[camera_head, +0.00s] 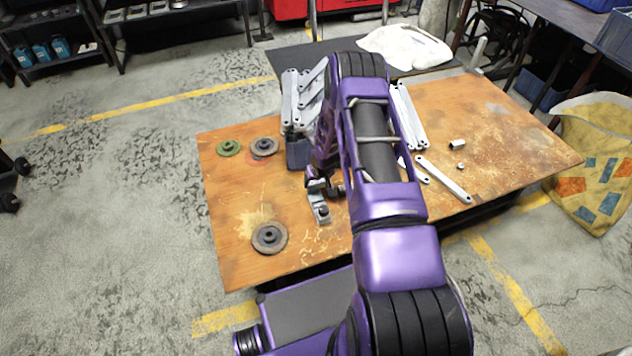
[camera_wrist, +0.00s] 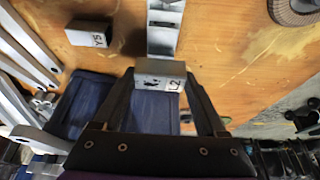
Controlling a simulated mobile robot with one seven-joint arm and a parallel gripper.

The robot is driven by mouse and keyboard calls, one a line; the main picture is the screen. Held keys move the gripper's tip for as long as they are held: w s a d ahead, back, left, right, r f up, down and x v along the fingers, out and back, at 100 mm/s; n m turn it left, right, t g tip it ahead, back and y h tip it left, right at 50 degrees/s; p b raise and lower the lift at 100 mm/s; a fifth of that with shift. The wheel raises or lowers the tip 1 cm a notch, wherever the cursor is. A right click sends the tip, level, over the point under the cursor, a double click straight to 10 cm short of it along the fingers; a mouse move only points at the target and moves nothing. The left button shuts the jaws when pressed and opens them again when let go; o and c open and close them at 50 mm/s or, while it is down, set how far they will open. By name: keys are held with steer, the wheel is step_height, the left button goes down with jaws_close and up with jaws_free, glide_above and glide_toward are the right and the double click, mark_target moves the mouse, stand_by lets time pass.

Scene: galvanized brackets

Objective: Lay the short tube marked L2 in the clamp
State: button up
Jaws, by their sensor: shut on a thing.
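The short tube marked L2 (camera_wrist: 160,74) is a light metal block held crosswise between the fingertips of my gripper (camera_wrist: 162,84) in the wrist view. The clamp (camera_head: 320,211) is a grey metal piece with a dark knob, on the wooden table just in front of my gripper. In the wrist view the clamp (camera_wrist: 163,38) runs up from behind the tube. The tube overlaps its near end; I cannot tell whether they touch. Another short tube, marked Y5 (camera_wrist: 91,34), lies left of it.
A dark blue bin (camera_head: 298,152) stands close behind my gripper. Long galvanized bars (camera_head: 445,180) lie to the right. Round discs (camera_head: 270,237) lie to the left, and small metal pieces (camera_head: 457,145) far right.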

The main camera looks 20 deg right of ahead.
steer(key=shift+f+b, duration=1.95)
steer(key=shift+f, duration=1.35)
steer(key=o, duration=1.3)
steer(key=p+v, duration=0.3)
steer(key=v, duration=1.4)
steer(key=shift+a+r, duration=0.1)
steer(key=shift+r, duration=0.15)
